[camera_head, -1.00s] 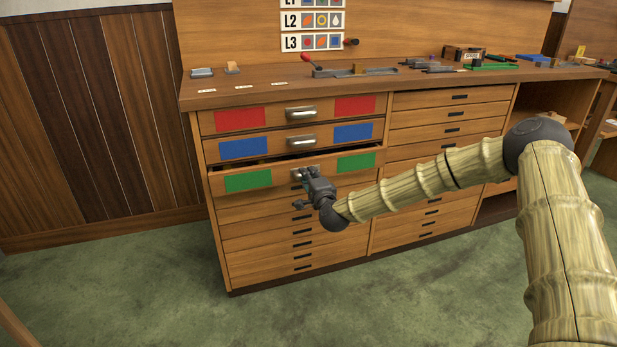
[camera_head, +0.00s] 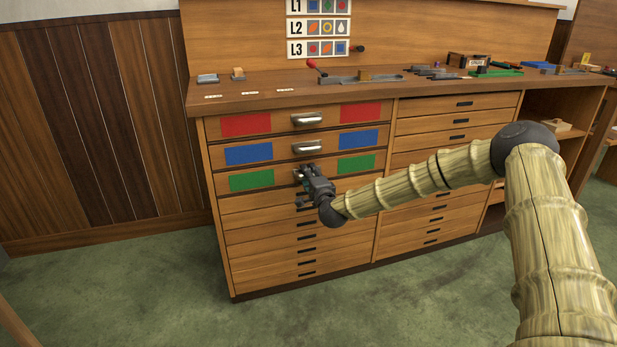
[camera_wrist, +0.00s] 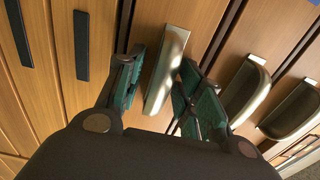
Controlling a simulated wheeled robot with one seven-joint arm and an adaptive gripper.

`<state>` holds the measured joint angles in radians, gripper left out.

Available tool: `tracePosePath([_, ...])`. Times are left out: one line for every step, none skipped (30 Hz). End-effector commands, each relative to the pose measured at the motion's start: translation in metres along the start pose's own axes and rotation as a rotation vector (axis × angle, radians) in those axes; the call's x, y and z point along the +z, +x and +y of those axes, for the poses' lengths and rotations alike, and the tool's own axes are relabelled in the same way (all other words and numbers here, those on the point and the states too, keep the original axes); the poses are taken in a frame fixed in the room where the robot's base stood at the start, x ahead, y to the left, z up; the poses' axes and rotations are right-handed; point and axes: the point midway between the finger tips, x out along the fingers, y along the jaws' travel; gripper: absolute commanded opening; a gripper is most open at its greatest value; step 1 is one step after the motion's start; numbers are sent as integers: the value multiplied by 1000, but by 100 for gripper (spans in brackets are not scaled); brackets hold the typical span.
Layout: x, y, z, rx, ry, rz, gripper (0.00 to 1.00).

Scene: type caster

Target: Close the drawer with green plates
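The drawer with green plates is third from the top in the left column. Its green plates (camera_head: 251,180) and (camera_head: 355,164) show in the head view, and its front looks level with the cabinet face. My gripper (camera_head: 303,176) is at this drawer's metal handle, mostly covering it. In the wrist view, the handle (camera_wrist: 166,68) stands between the two teal-padded fingers of my gripper (camera_wrist: 160,85). The fingers are apart, one on each side, and small gaps seem to show beside the handle. Contact with the handle or drawer front cannot be made out.
Above are the drawers with blue plates (camera_head: 248,153) and red plates (camera_head: 246,124), both shut. Plain drawers (camera_head: 290,255) lie below and to the right. The worktop (camera_head: 240,92) holds tools and small blocks. Open green floor (camera_head: 150,280) lies in front.

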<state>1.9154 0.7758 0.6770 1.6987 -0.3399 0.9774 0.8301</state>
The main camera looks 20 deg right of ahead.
Motion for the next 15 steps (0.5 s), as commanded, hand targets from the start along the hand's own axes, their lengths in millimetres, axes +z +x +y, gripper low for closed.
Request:
tracePosePath([-1,0,0,0,0,1,37])
tracePosePath([-2,0,0,0,0,1,37])
tracePosePath([-2,-1,0,0,0,1,37])
tracePosePath([-2,-1,0,0,0,1,37])
tracePosePath([-2,-2,0,0,0,1,37])
tracePosePath([-2,-4,0,0,0,1,37])
tracePosePath([-1,-5,0,0,0,0,37])
tracePosePath([0,-8,0,1,1,0,37])
tracePosePath([0,-12,0,1,1,-1,37])
tracePosePath([0,-15,0,1,1,-1,37])
tracePosePath([0,-20,0,2,1,-2,37])
tracePosePath([0,-26,0,1,1,-2,37])
tracePosePath([0,-31,0,1,1,-1,37])
tracePosePath([0,-37,0,1,1,-1,37])
tracePosePath([0,-44,0,1,1,-1,37])
